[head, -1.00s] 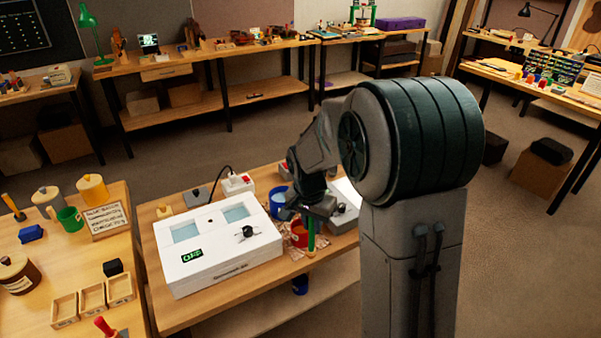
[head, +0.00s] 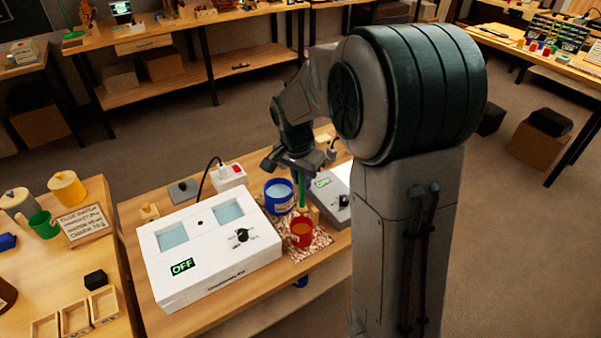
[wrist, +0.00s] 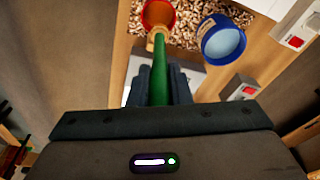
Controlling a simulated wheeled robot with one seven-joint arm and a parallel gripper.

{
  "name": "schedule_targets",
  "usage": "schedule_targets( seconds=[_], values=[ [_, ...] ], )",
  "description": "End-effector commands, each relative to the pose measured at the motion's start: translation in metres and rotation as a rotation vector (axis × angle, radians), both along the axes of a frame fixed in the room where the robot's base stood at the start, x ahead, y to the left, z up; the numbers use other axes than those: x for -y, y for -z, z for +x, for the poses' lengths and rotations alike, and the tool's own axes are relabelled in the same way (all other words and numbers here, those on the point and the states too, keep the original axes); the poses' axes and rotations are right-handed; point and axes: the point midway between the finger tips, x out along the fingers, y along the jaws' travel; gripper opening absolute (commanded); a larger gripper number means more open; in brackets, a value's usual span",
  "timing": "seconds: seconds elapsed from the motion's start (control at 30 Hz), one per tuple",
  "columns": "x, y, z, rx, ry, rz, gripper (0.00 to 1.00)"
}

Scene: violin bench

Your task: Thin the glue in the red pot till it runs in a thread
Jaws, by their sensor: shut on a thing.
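The red pot (head: 302,234) stands upright on a speckled mat with orange-brown glue in it. It also shows at the top of the wrist view (wrist: 156,12). My gripper (head: 299,163) is shut on a green-handled tool (wrist: 160,75), held above the bench behind the red pot. The green handle points down in the head view (head: 301,192). In the wrist view its tan far end overlaps the near side of the red pot; I cannot tell whether they touch. A blue pot (head: 279,198) with pale blue liquid stands beside the red pot.
A white two-well box (head: 205,285) with a dial reads OFF at left. A grey device (head: 338,212) also reads OFF at right. A white switch box (head: 229,177) stands behind. The speckled mat (head: 318,243) lies near the bench's front edge.

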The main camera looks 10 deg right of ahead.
Motion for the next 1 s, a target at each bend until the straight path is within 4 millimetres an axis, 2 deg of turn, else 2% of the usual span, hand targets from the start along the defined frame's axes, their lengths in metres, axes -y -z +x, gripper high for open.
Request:
schedule_targets(
  seconds=[0.8, 1.0],
  values=[
    [0.0, 0.097, 0.0, -0.001, 0.0, 0.0, 0.0],
    [0.0, 0.114, 0.0, 0.0, 0.001, 0.0, 0.0]
  ],
)
